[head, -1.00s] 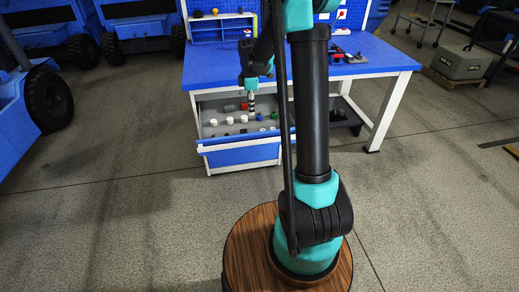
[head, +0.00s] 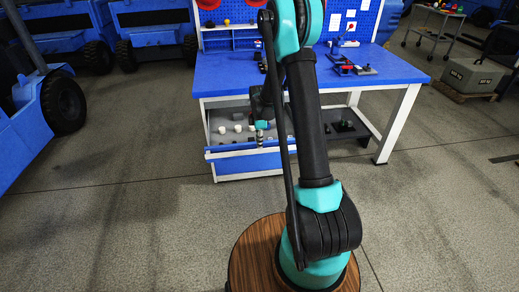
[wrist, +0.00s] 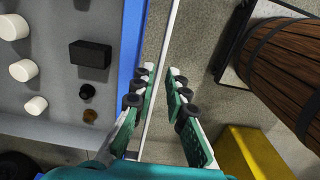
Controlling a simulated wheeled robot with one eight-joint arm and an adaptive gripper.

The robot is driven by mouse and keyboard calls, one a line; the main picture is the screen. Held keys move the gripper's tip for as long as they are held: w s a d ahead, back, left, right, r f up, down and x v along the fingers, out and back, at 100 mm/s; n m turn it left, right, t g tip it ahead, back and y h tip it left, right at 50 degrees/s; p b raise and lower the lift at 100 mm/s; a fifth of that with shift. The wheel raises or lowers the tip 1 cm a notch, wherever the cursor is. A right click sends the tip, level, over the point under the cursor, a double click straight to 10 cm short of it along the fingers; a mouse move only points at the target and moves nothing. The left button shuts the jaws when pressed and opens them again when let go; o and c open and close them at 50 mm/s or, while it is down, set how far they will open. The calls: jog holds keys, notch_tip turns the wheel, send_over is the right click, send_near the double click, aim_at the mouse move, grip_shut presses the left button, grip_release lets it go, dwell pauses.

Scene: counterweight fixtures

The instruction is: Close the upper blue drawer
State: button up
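The upper blue drawer (head: 232,164) of the workbench stands pulled out, with its tray of small parts in the open. In the wrist view, the drawer's blue front edge (wrist: 130,42) runs down the picture, with a thin white strip (wrist: 167,45) to its right. My gripper (head: 261,138) is low at the drawer front in the head view. In the wrist view my gripper (wrist: 160,100) is open, its finger pairs apart, with the white strip passing between them in the picture. I cannot tell whether the fingers touch it.
White cylinders (wrist: 23,70), a black block (wrist: 90,54) and small round parts lie in the drawer. The blue bench top (head: 225,75) is above, with red and dark items (head: 350,68) on it. The floor (head: 130,200) left of the drawer is clear.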

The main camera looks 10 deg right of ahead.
jog(key=shift+f, duration=1.9)
grip_shut()
jog(key=w, duration=2.6)
jog(key=shift+w, duration=0.3)
grip_release()
jog(key=shift+r, duration=0.15)
